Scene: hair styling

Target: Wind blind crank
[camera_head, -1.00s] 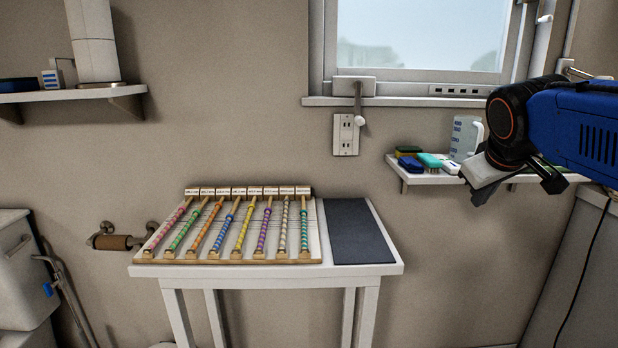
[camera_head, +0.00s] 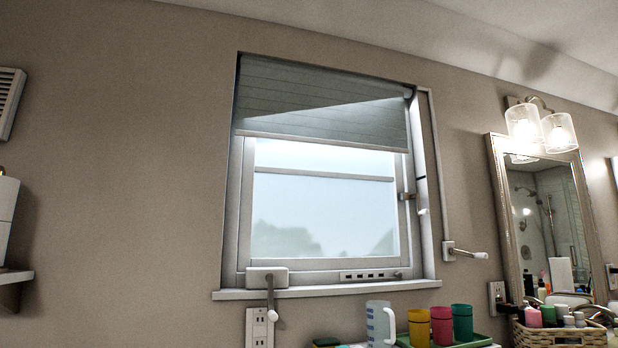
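A grey roller blind (camera_head: 322,104) covers the top part of the window (camera_head: 325,215). To the right of the frame, a small crank (camera_head: 466,253) with a white handle sticks out from a wall plate, below a thin channel (camera_head: 433,170) that runs up towards the blind's right end. Another crank (camera_head: 270,290) hangs from a white box at the sill's lower left, its handle pointing down. My gripper is not in view.
Below the window stand a measuring jug (camera_head: 381,325) and yellow, pink and green cups (camera_head: 441,326). A mirror (camera_head: 545,220), a wall lamp (camera_head: 541,128) and a basket of bottles (camera_head: 560,338) are at right.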

